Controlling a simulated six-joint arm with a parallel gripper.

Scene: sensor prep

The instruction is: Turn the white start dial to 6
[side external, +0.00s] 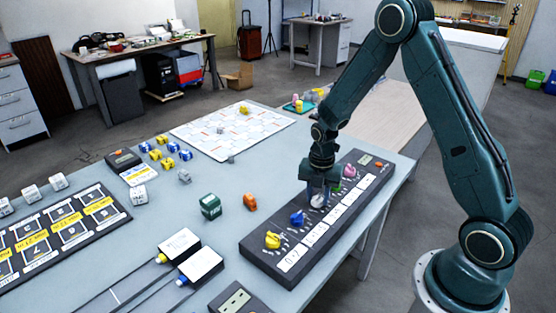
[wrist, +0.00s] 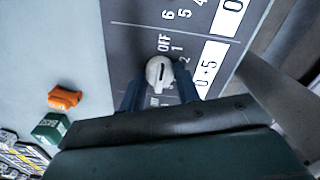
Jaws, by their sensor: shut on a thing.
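In the wrist view the white dial (wrist: 159,72) is round with a dark slot, beside printed OFF, 1 and 2 marks. The slot runs roughly up and down the picture; the mark it points to is unclear. My gripper (side external: 320,190) is lowered over the panel and shut on the white dial. In the wrist view the fingers of my gripper (wrist: 159,88) stand on either side of it, hiding the lower marks.
The yellow dial (side external: 272,240) and blue dial (side external: 298,219) are nearer the camera; the pink dial (side external: 349,171) is beyond my gripper. An orange piece (side external: 250,202) and a green block (side external: 210,206) stand left of the panel. White-topped boxes (side external: 201,264) lie in front.

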